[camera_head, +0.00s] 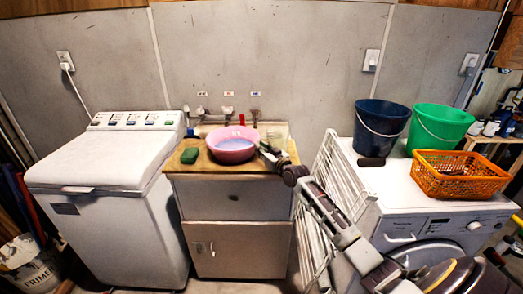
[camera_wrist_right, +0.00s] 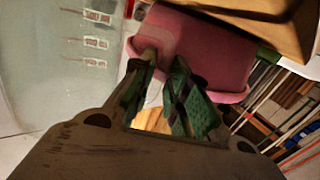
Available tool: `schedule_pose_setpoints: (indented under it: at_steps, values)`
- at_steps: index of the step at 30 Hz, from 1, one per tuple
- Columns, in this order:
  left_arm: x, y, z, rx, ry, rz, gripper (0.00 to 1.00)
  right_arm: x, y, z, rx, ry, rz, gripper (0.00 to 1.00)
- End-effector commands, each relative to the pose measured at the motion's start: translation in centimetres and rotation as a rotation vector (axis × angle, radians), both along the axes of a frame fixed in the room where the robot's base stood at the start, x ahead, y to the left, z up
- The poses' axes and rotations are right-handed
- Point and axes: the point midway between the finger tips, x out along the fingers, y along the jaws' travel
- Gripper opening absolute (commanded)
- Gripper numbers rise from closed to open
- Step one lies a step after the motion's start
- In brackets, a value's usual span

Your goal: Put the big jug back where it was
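No thing in view can be made out clearly as a big jug. A round pink basin (camera_head: 233,150) stands on the wooden top of the small cabinet (camera_head: 178,163), and its inside looks pale. My right gripper (camera_head: 266,150) is at the basin's right side, low over the cabinet top. In the right wrist view, its two green-padded fingers (camera_wrist_right: 166,62) are close together with a narrow gap, in front of a pink surface (camera_wrist_right: 208,48). A pale, blurred shape shows between them. I cannot tell whether they hold anything. My left gripper is out of view.
A green sponge (camera_head: 189,155) lies left of the basin, with taps (camera_head: 228,113) behind. A white drying rack (camera_head: 325,185) leans right of the cabinet. The right-hand washer carries a dark blue bucket (camera_head: 381,125), a green bucket (camera_head: 438,126) and an orange basket (camera_head: 459,184). The left washer's lid (camera_head: 100,160) is clear.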

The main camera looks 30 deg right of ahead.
Motion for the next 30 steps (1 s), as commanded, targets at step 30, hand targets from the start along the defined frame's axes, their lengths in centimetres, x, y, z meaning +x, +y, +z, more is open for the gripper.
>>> schedule_pose_setpoints:
  at_steps: [30]
  values:
    - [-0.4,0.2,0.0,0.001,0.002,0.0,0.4,-2.8,-0.1,0.2,0.0,0.001,0.0,0.31]
